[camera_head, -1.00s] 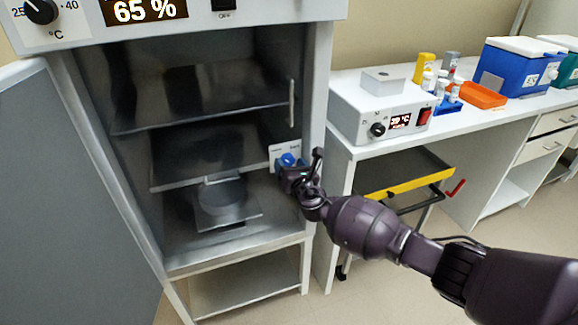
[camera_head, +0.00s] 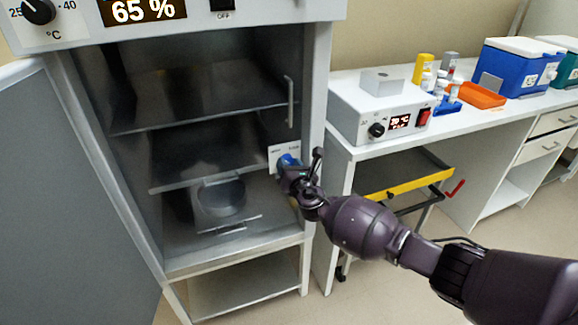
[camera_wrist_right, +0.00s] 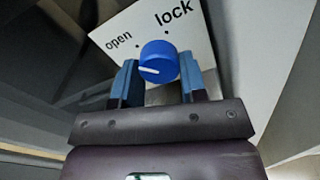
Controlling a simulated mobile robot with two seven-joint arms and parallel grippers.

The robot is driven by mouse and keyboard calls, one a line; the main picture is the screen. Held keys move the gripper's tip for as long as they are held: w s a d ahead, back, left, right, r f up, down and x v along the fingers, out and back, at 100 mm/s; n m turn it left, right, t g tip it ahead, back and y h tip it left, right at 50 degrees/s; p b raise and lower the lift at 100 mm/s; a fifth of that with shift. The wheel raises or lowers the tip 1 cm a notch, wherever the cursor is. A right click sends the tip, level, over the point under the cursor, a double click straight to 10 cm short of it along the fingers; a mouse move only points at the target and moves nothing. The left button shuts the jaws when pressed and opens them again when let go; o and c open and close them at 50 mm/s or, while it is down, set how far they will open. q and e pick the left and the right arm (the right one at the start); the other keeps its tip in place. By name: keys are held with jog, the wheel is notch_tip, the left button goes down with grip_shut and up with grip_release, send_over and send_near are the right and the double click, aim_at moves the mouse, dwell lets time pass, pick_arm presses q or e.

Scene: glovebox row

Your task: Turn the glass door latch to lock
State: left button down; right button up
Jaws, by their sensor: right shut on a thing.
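The blue latch knob (camera_head: 289,160) sits on a white plate (camera_head: 276,157) at the right side of the cabinet front. In the right wrist view the plate (camera_wrist_right: 198,48) reads "open" on the left and "lock" on the right, and the round knob (camera_wrist_right: 158,58) has a white mark near its lower left. My right gripper (camera_head: 290,172) is shut on the knob, with blue fingertips (camera_wrist_right: 158,82) on either side of it. The glass door, with a vertical handle (camera_head: 290,102), covers the cabinet opening. My left gripper is not in view.
A grey outer door (camera_head: 70,190) stands open at the left. Shelves and a round device (camera_head: 222,197) show inside the cabinet. At the right, a bench (camera_head: 400,148) holds a white heater box (camera_head: 362,122), bottles, an orange tray (camera_head: 482,95) and a blue cooler (camera_head: 515,70).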

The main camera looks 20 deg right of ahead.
jog(key=m, duration=0.5)
jog(key=m+b, duration=0.1)
jog(key=m, duration=0.5)
jog(key=m+b, duration=0.1)
jog(key=m, duration=0.5)
jog(key=shift+a+r, duration=0.1)
jog(key=shift+r, duration=0.15)
jog(key=shift+m, duration=0.4)
jog(key=o, duration=0.9)
jog(key=shift+o, duration=0.2)
